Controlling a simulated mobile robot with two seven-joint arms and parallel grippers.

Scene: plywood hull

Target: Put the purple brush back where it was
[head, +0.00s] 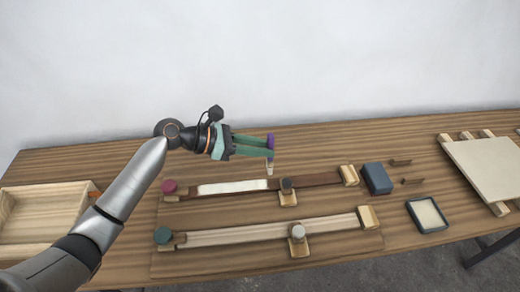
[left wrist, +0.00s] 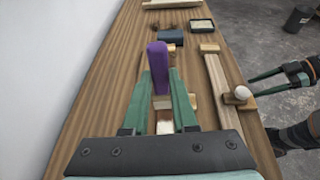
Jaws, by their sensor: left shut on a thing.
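The purple brush (head: 270,141) is held upright, purple handle on top and pale tip pointing down, just above the back edge of the upper strip. My left gripper (head: 268,148) is shut on it. The left wrist view shows the purple handle (left wrist: 158,70) between the green fingers (left wrist: 158,95). I cannot tell whether the tip touches anything. Two small brown notched-looking holders (head: 401,162) stand to the right, beyond a blue block (head: 376,178).
The upper strip (head: 318,181) is part white, part brown; a paler strip (head: 270,232) lies in front, both with clamps and knobs. A dark-rimmed tray (head: 427,215) and a pale panel (head: 488,168) lie right. A wooden box (head: 40,215) stands left. The back table strip is clear.

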